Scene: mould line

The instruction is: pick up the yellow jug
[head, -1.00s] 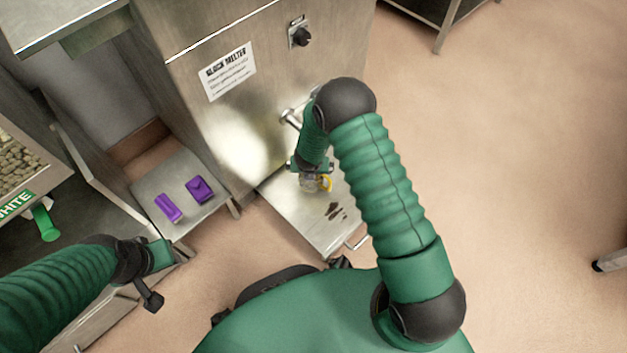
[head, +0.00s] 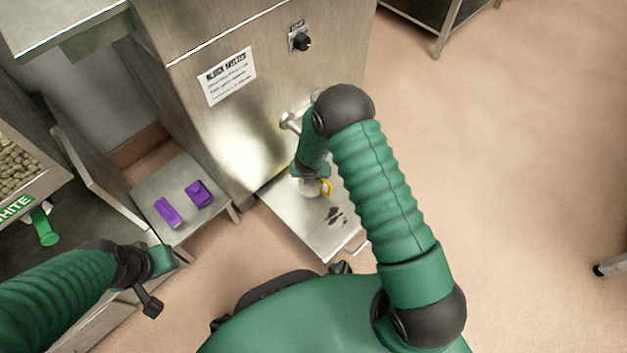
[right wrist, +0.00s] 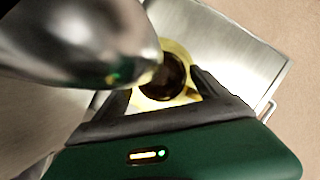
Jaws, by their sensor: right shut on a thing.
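The yellow jug (right wrist: 177,50) stands below a shiny metal spout (right wrist: 80,40) in the right wrist view, with something dark inside it. My right gripper (right wrist: 163,96) is shut on the jug, with one dark finger on either side. In the head view only the jug's yellow handle (head: 326,187) and part of its pale body show under my right gripper (head: 309,178). I cannot tell whether the jug touches the metal shelf (head: 290,215). My left gripper (head: 160,261) is at the lower left, away from the jug; its fingers are not clear.
The block melter (head: 265,110) rises behind the jug, with its tap (head: 290,122) close to my right arm. Two purple pieces (head: 199,193) lie on a lower shelf to the left.

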